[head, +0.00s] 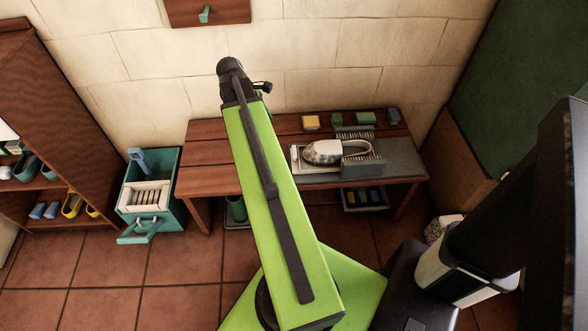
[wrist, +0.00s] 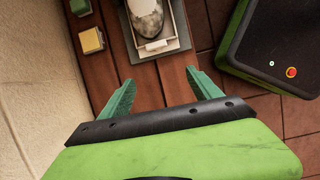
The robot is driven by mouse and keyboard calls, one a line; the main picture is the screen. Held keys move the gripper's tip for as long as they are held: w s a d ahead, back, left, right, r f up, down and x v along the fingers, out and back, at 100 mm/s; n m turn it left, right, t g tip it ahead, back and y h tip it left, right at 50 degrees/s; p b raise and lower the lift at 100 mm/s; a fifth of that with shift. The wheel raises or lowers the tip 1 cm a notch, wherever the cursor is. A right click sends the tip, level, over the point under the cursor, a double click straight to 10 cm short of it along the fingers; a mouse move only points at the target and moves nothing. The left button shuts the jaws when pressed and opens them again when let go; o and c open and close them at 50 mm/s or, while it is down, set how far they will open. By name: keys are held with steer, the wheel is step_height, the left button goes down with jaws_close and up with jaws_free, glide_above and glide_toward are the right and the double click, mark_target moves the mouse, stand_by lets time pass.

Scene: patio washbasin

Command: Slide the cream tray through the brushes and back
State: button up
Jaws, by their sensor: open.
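The cream tray (head: 297,163) lies on the wooden bench (head: 206,158), with a white and grey shoe (head: 322,151) on it. Two brush strips flank the shoe's right part: a rear brush (head: 355,132) and a front brush (head: 362,166). In the wrist view, the tray (wrist: 176,42) and part of the shoe (wrist: 147,18) show at the top, beyond my fingertips. My gripper (wrist: 160,87) is open and empty over the bench boards, apart from the tray. In the head view my arm covers part of the bench, and my gripper's fingers cannot be made out.
A yellow sponge (head: 311,122) and green blocks (head: 365,117) stand along the bench's back. A teal drawer box (head: 150,221) stands left of the bench, near a shoe shelf (head: 50,185). A low bin (head: 365,206) sits underneath. The bench's left top is clear.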

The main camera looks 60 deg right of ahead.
mark_target(294, 153)
steer(key=b+x, duration=0.5)
steer(key=x, duration=0.1)
steer(key=s+d+b+x, duration=0.1)
steer(key=b+x, duration=0.4)
steer(key=x, duration=0.1)
steer(key=b+x, duration=0.5)
steer(key=x, duration=0.1)
steer(key=shift+s+d+r, duration=0.15)
steer(key=shift+s+r, duration=0.1)
steer(key=shift+r, duration=0.1)
steer(key=shift+s+d+f+b, duration=0.2)
steer(key=shift+f+b, duration=0.15)
steer(key=shift+b, duration=0.15)
jaws_close()
